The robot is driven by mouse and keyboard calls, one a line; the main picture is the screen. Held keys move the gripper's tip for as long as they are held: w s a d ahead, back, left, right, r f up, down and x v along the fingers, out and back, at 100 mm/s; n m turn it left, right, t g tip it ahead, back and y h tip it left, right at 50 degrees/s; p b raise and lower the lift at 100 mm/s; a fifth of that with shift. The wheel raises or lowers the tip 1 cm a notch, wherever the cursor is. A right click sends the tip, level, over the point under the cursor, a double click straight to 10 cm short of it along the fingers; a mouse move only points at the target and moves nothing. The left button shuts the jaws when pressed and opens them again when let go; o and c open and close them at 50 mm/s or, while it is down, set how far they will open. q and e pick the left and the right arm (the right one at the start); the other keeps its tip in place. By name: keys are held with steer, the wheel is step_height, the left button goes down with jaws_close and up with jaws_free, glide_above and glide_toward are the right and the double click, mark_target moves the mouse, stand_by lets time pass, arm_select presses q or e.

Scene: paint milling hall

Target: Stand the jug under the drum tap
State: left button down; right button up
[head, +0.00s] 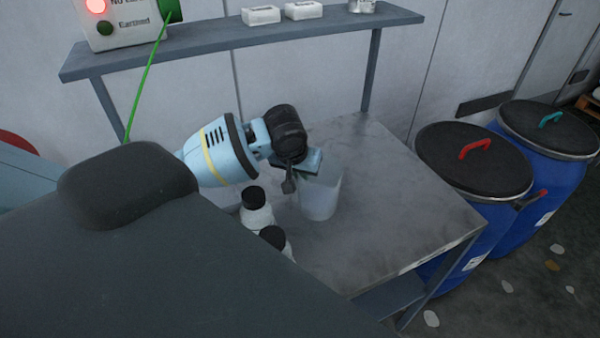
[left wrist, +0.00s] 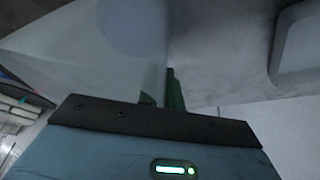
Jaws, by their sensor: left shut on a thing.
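A clear, translucent jug (head: 321,198) stands upright at or just above the grey metal table, near its middle. My left gripper (head: 308,166) reaches in from the left and is shut on the jug's upper edge. In the left wrist view the gripper's dark fingers (left wrist: 162,97) are close together, and the pale wall of the jug (left wrist: 90,45) fills the upper left. Whether the jug's base touches the table is hard to tell. No drum tap can be made out clearly. My right gripper is not in view.
Two white bottles with black caps (head: 257,217) stand left of the jug. The table (head: 400,210) is clear to the right. Blue drums with black lids (head: 470,160) stand beyond its right edge. A raised shelf (head: 240,35) runs behind, with a green cable (head: 146,80) hanging at left.

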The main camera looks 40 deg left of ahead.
arm_select(q)
steer(key=c, duration=2)
jaws_free()
steer(key=shift+f, duration=0.15)
steer(key=o, duration=0.4)
steer(key=shift+o, duration=0.2)
